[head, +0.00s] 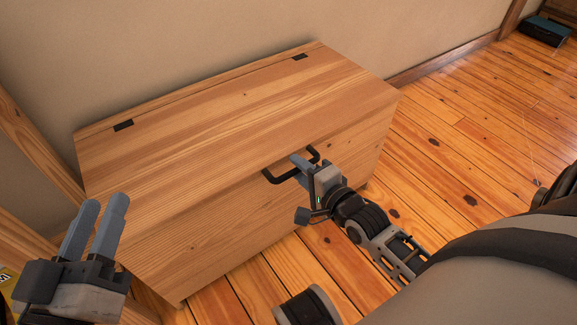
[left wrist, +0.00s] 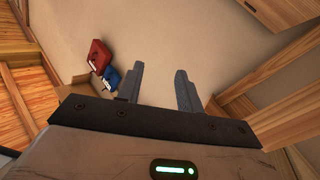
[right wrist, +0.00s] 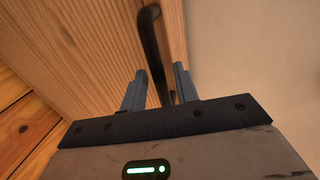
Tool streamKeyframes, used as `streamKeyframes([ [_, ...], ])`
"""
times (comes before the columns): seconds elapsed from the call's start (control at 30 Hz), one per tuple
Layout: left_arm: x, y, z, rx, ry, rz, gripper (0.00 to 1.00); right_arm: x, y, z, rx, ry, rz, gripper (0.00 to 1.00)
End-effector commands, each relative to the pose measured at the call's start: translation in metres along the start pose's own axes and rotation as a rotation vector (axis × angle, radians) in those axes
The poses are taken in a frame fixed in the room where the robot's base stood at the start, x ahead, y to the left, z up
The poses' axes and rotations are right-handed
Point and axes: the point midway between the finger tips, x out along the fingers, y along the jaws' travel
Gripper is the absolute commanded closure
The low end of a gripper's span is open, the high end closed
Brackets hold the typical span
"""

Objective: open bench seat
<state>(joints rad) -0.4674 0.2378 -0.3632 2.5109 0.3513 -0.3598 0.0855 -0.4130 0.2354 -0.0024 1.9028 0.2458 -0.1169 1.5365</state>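The wooden bench (head: 250,210) stands against the wall with its seat lid (head: 240,120) down flat. Two dark hinges, one at the left (head: 123,125) and one at the right (head: 299,57), sit along its back edge. A black bar handle (head: 283,178) is at the front edge of the lid. My right gripper (head: 303,162) is at the handle's right part. In the right wrist view the handle (right wrist: 152,45) runs down between the two fingers (right wrist: 158,85), with a gap visible on either side. My left gripper (head: 98,220) is open and empty, left of the bench front; its fingers (left wrist: 160,88) are apart.
Plank floor lies clear to the right of the bench. A dark teal box (head: 544,30) is on the floor at the far right. Wooden beams stand at the left edge, close to my left gripper. Red (left wrist: 99,55) and blue (left wrist: 109,80) objects show in the left wrist view.

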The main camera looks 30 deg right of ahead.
Motion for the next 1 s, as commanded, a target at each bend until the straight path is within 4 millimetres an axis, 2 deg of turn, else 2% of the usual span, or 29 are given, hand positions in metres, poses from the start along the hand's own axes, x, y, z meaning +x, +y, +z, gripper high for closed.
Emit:
streamKeyframes([
  [0.2, 0.003, 0.000, -0.009, 0.058, 0.051, 0.013, 0.64, 0.003, 0.001, -0.001, 0.002, 0.004, 0.000, 0.70],
  [0.43, 0.003, 0.000, -0.009, 0.061, 0.053, 0.013, 0.64, 0.003, 0.001, -0.001, 0.002, 0.004, 0.000, 0.70],
  [0.47, 0.003, 0.000, -0.009, 0.061, 0.053, 0.013, 0.64, 0.003, 0.001, -0.001, 0.002, 0.004, 0.000, 0.75],
  [0.53, 0.003, 0.000, -0.009, 0.061, 0.053, 0.013, 0.64, 0.003, 0.001, -0.001, 0.002, 0.004, 0.001, 0.95],
  [0.57, 0.003, 0.000, -0.009, 0.061, 0.052, 0.013, 0.64, 0.003, 0.001, -0.001, 0.001, 0.004, 0.000, 1.00],
  [0.87, 0.003, 0.002, -0.011, 0.036, 0.034, 0.016, 0.64, 0.003, -0.004, 0.000, 0.001, 0.001, 0.006, 1.00],
  [1.0, -0.008, 0.003, 0.013, -0.108, -0.103, -0.032, 0.64, 0.004, -0.015, 0.004, -0.002, -0.009, 0.021, 1.00],
])
